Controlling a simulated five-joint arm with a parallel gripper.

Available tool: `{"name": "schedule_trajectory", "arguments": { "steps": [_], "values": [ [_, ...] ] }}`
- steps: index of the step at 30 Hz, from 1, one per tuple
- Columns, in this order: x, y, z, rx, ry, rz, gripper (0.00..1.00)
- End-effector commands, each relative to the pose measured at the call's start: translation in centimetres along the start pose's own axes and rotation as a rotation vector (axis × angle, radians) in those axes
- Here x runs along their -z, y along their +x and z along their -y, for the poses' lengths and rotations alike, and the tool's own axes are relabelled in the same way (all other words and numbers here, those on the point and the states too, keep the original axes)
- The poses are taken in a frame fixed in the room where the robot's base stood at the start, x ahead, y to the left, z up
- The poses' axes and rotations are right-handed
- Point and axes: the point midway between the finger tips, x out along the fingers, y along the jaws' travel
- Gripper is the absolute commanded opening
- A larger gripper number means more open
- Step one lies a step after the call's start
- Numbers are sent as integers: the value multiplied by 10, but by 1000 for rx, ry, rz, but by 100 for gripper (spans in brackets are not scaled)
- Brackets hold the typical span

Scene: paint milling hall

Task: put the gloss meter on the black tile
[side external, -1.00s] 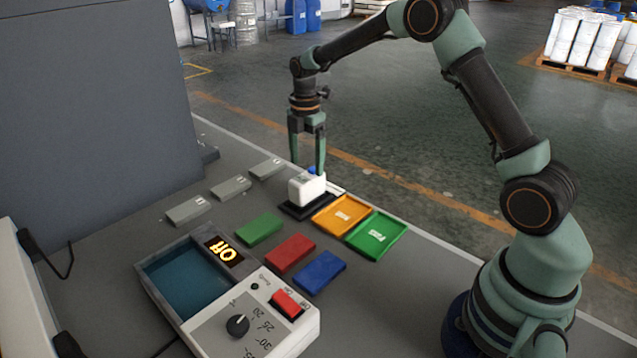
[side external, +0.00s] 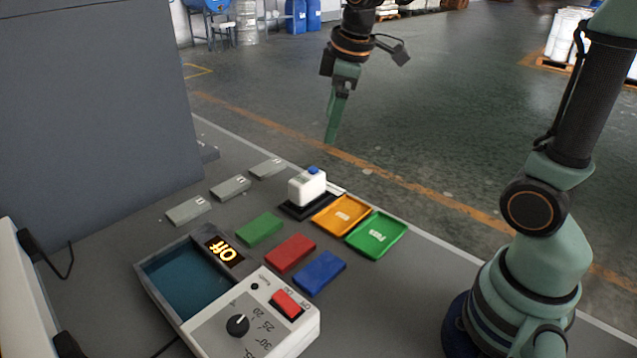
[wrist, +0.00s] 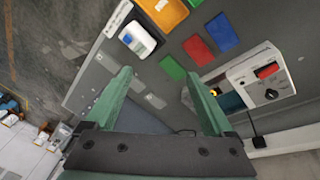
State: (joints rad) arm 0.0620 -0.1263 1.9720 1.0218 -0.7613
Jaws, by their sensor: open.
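The gloss meter (side external: 307,189) is a white block with a blue button on top. It sits upright on the black tile (side external: 294,211), whose dark edges show around its base. In the wrist view the gloss meter (wrist: 136,38) is beyond the fingertips, near the top. My gripper (side external: 331,138) is raised above and to the right of the gloss meter, apart from it. In the wrist view its two green fingers (wrist: 157,80) are spread with nothing between them.
An orange tray (side external: 341,216) and a green tray (side external: 377,235) lie right of the tile. Green, red (side external: 290,253) and blue plates lie in front. Several grey blocks (side external: 230,187) lie to the left. A water bath with dial and red switch (side external: 288,304) stands nearest the camera.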

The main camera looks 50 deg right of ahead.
Motion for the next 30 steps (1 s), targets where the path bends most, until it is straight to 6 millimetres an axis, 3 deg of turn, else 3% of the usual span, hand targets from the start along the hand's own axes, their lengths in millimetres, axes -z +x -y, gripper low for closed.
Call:
{"name": "schedule_trajectory", "arguments": {
  "steps": [5, 12, 18, 30],
  "values": [
    [-25, -21, 36, -48, 282, -85, 87],
    [-52, -23, 72, -64, 593, -183, 87],
    [-60, -20, 82, -61, 695, -215, 87],
    [-61, -20, 82, -60, 702, -215, 87]
  ]
}}
